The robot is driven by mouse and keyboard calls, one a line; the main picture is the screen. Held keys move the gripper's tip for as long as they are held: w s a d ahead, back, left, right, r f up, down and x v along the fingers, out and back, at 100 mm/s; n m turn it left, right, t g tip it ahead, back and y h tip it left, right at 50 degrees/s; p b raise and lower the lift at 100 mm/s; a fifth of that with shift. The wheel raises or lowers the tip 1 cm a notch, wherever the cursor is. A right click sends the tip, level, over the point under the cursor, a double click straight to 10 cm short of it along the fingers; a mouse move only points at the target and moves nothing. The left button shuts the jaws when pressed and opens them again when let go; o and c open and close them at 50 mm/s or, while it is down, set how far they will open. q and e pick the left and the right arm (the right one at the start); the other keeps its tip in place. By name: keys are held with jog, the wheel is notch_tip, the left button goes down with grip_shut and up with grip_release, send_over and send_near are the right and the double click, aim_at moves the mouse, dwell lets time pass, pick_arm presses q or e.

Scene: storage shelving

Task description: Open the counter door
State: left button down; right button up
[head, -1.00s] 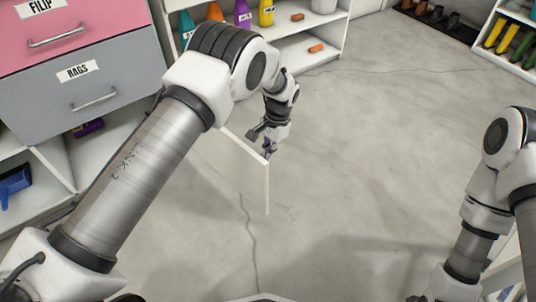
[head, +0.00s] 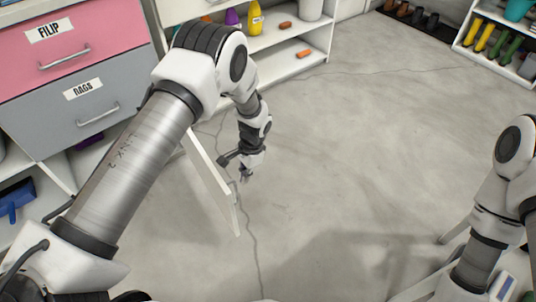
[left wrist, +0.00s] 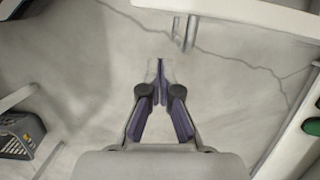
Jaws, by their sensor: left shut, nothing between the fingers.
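The counter door is a thin white panel (head: 212,182), seen nearly edge-on in the head view, standing out over the floor behind my left forearm. Its hinge side is hidden by my arm. My left gripper (head: 245,177) is just right of the panel, pointing down, shut and empty. In the left wrist view the shut fingertips (left wrist: 161,64) are over bare floor. A white panel edge (left wrist: 245,14) with a short metal handle (left wrist: 190,32) lies beyond them, apart from the fingers. My right arm shows at the right, but its gripper is out of view.
A white shelf (head: 290,72) with bottles stands at the back. Boots (head: 490,38) sit in a rack at upper right. A dark crate (left wrist: 20,133) shows in the left wrist view. The middle floor is clear.

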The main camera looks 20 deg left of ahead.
dwell(0.3)
pick_arm(q)
jog(key=v, duration=1.2)
